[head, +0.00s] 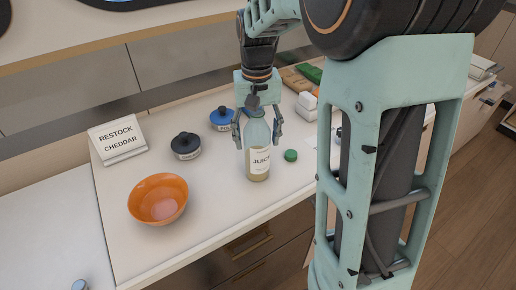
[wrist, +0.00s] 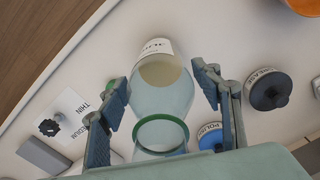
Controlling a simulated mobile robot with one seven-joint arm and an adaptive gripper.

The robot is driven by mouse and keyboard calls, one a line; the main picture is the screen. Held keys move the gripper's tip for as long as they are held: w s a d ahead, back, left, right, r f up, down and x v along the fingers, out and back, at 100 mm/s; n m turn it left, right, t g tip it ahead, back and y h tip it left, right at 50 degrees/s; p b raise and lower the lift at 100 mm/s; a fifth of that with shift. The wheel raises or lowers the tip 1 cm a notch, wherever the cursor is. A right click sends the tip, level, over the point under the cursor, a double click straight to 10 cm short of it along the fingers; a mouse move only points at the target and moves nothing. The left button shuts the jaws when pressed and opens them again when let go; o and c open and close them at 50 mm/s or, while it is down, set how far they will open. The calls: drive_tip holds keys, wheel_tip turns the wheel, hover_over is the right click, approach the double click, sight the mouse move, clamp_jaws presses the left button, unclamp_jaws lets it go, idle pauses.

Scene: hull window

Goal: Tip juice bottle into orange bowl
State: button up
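The juice bottle (head: 257,160) stands upright on the white counter in the head view. It is clear with a pale liquid low inside and a label reading JUICE. Its mouth is uncapped in the wrist view (wrist: 160,92). My gripper (head: 257,142) is over the bottle from above, with one finger on each side of its upper part. In the wrist view the fingers (wrist: 160,88) are spread, and gaps show between them and the bottle. The orange bowl (head: 158,200) sits to the left of the bottle; its inside looks empty. Its edge also shows in the wrist view (wrist: 303,6).
A green cap (head: 291,155) lies just right of the bottle. A black-lidded tin (head: 186,146) and a blue-lidded tin (head: 222,119) stand behind, left of the bottle. A RESTOCK CHEDDAR sign (head: 118,140) stands at the back left. Counter between bottle and bowl is clear.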

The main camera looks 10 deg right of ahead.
sight(257, 127)
drive_tip(key=c, duration=1.4)
drive_tip(key=shift+r+p, duration=1.3)
drive_tip(key=shift+r, duration=0.25)
drive_tip(key=shift+r+p, duration=2.5)
drive_tip(key=shift+r, duration=0.55)
